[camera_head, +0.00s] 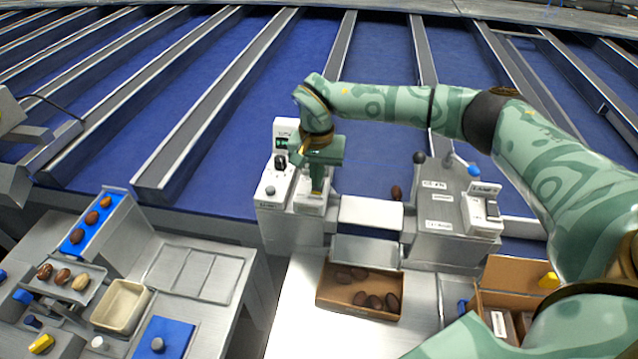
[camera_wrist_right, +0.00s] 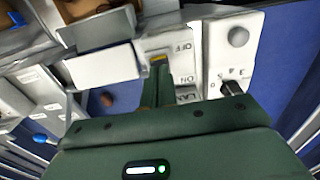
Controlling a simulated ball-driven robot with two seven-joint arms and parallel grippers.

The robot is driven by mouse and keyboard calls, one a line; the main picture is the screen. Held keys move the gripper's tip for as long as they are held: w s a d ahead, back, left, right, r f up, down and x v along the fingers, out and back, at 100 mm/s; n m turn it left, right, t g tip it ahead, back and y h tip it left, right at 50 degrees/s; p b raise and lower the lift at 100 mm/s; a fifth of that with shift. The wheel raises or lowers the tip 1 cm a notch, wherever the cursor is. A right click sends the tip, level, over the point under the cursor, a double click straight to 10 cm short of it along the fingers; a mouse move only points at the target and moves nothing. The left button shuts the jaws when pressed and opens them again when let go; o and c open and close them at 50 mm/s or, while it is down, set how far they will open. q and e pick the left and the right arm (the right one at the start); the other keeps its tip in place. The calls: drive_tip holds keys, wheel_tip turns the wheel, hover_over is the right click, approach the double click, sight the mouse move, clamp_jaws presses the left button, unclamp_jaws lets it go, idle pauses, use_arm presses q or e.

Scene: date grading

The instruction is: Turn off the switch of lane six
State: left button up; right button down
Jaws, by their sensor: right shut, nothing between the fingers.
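In the right wrist view the shut fingers (camera_wrist_right: 158,72) lie over the plate (camera_wrist_right: 153,43), which carries OFF and ON labels and a partly covered LANE label. A small yellow part shows at the fingertips. The fingers hide the switch lever, so its position and the lane number cannot be read. Contact cannot be told. My left gripper is not in view.
Beside the plate are a grey knob (camera_head: 270,190) and a black selector (camera_head: 280,162). To the right, a grey panel (camera_head: 436,205) has another labelled switch (camera_head: 492,208). A cardboard box of dates (camera_head: 335,297) stands in front. Blue lanes (camera_head: 380,60) run behind.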

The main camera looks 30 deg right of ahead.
drive_tip(key=shift+f+b, duration=0.3)
drive_tip(key=shift+f, duration=0.4)
drive_tip(key=shift+r, duration=0.15)
wheel_tip(320, 180, up, 7)
drive_tip(key=p, duration=0.6)
drive_tip(key=shift+p, duration=0.3)
drive_tip(key=shift+f, duration=0.2)
